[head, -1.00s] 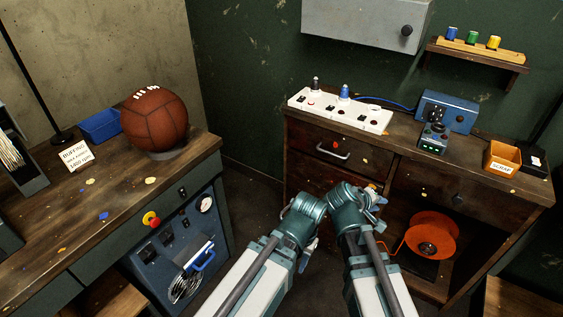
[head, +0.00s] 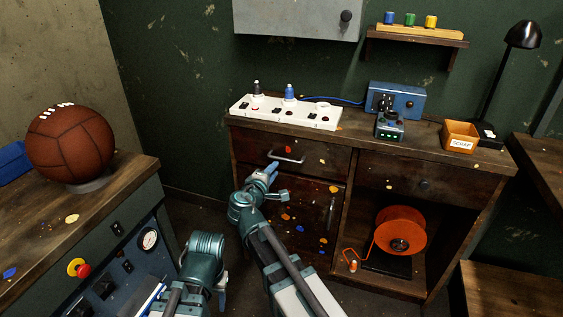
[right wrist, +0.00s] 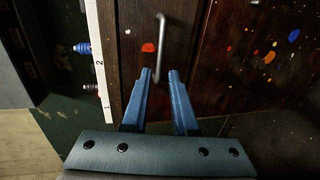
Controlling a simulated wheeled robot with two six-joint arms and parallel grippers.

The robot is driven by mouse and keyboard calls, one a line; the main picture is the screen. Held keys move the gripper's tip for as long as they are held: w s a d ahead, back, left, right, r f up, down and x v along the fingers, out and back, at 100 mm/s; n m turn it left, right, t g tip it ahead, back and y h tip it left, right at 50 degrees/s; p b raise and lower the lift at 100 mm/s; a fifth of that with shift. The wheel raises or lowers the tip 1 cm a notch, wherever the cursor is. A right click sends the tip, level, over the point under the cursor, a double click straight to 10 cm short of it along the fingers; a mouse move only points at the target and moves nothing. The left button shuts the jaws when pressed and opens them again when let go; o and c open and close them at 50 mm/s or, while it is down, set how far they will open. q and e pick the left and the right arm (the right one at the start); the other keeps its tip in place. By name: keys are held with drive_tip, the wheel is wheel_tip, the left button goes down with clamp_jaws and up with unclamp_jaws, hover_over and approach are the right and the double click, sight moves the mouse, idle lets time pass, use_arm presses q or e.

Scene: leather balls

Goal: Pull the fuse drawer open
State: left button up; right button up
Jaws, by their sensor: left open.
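The upper left drawer (head: 335,163) of the wooden cabinet sits flush and has a silver bar handle (head: 287,157). No label marks it as the fuse drawer. My right gripper (head: 271,170) is just below the handle's left end. In the right wrist view, its two blue fingers (right wrist: 160,72) are open and empty; the handle (right wrist: 163,40) lies ahead of them, its near end lined up with the gap. I cannot tell whether they touch. My left gripper (head: 221,284) is low at the left, away from the cabinet, mostly hidden by its wrist.
A right-hand drawer has a round knob (head: 423,184). An orange reel (head: 400,232) sits in the open bay below. The workbench with a leather ball (head: 70,145) is at left.

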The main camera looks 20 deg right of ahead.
sight(284, 159)
drive_tip(key=b+x, duration=0.1)
drive_tip(key=x, duration=0.9)
drive_tip(key=shift+w+d+f+b, duration=0.1)
drive_tip(key=shift+w+b, duration=0.05)
drive_tip(key=shift+b, duration=0.25)
clamp_jaws()
idle(0.9)
